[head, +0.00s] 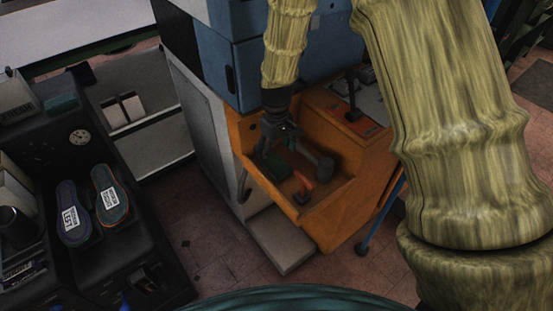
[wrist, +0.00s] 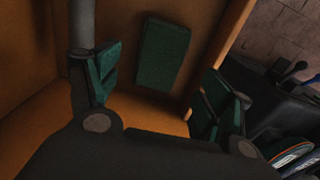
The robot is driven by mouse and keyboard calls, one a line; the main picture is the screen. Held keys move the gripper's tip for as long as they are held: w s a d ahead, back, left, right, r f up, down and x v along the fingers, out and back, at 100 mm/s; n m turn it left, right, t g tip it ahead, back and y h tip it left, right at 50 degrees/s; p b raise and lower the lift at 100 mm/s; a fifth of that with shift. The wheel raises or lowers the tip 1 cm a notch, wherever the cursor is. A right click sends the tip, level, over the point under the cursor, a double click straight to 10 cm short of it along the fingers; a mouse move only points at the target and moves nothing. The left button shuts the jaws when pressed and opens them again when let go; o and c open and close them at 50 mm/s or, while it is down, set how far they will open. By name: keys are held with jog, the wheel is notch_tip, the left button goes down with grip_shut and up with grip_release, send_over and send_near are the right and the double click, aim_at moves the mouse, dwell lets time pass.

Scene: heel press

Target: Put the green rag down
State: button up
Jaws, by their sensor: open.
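The green rag (head: 274,165) lies folded inside the orange tray (head: 325,226) at the front of the machine. In the wrist view the rag (wrist: 163,55) is a flat dark green block, apart from both fingers and seen between them. My gripper (head: 283,142) is just above the tray, close over the rag. In the wrist view my gripper (wrist: 157,82) has its fingers spread wide with nothing between the pads. The pads are green too. How high the fingertips are above the rag is hard to tell.
A black bench (head: 117,263) at the left holds two labelled insoles (head: 70,217). Tiled floor lies between.

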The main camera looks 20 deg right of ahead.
aim_at(276, 164)
notch_tip(276, 164, up, 6)
jog(key=shift+r, duration=0.25)
dwell(0.6)
